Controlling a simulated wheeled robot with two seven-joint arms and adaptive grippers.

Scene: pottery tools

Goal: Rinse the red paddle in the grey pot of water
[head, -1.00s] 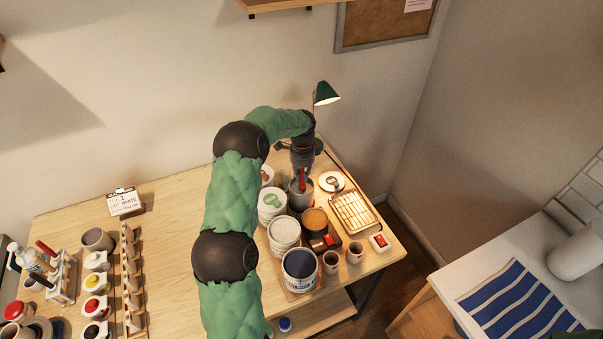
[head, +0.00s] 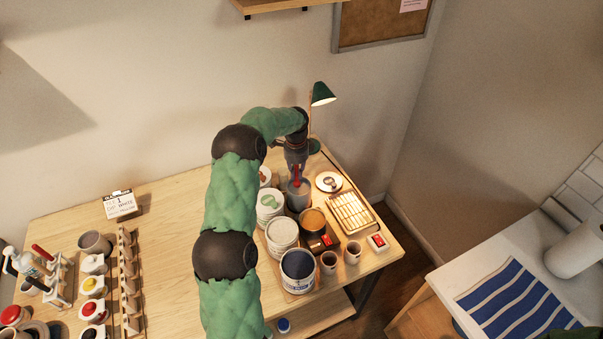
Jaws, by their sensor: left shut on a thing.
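My left gripper (head: 296,163) points down over the grey pot (head: 299,201) and is shut on the red paddle (head: 297,177). The paddle's red part shows just under the fingers, above the pot's mouth. Its lower end is hidden inside the pot, and I cannot see the water or how deep the paddle sits. My right gripper is not in view.
White tubs (head: 282,233) stand left of the pot, with a dark-topped bucket (head: 298,272) in front. A green lamp (head: 322,94) stands behind.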

